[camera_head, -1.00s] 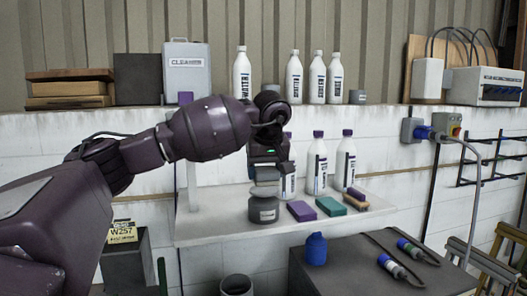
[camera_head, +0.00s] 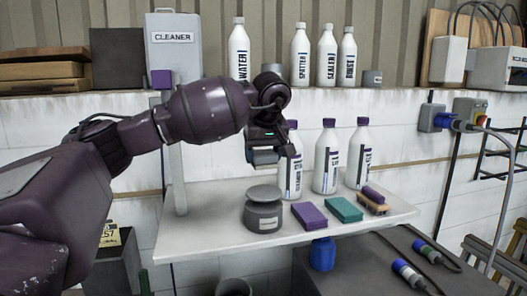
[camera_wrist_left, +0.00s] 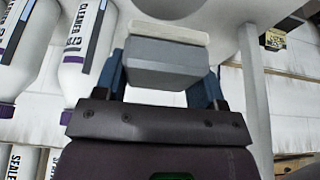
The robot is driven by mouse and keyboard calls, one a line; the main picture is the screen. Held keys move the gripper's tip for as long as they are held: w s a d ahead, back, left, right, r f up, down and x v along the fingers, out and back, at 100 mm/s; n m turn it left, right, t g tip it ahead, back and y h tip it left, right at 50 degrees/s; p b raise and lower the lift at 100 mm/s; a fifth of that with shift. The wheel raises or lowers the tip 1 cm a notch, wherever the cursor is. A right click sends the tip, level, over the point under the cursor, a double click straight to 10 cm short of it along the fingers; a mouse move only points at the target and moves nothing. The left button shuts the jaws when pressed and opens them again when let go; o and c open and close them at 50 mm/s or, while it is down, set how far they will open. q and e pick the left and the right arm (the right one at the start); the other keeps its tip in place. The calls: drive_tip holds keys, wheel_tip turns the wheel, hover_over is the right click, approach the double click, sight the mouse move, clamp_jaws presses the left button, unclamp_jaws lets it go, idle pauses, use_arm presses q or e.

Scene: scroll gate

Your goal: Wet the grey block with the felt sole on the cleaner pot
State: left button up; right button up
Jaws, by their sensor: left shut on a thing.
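My left gripper (camera_head: 267,158) is shut on the grey block (camera_wrist_left: 165,65) and holds it in the air above the cleaner pot. The block's pale felt sole (camera_wrist_left: 168,32) faces away from the gripper in the wrist view. In the head view the block is small and mostly lost against the dark fingers. The cleaner pot (camera_head: 263,217) is a dark grey round tub with a pale label and a wide disc-like top (camera_head: 265,193). It stands on the white shelf (camera_head: 205,225), with a visible gap below my gripper. My right gripper is out of view.
A purple pad (camera_head: 309,215), a teal pad (camera_head: 344,209) and a brush (camera_head: 373,200) lie right of the pot. Several white bottles (camera_head: 326,160) stand close behind them. A grey post (camera_head: 180,170) rises left of the pot. A cleaner canister (camera_head: 172,50) is on the upper ledge.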

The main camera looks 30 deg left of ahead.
use_arm(q)
drive_tip(key=shift+f, duration=0.15)
drive_tip(key=shift+f, duration=0.8)
wheel_tip(320, 180, down, 2)
drive_tip(key=shift+f+b, duration=0.25)
drive_tip(key=shift+b, duration=0.4)
drive_tip(key=shift+f+b, duration=0.4)
drive_tip(key=shift+f, duration=0.4)
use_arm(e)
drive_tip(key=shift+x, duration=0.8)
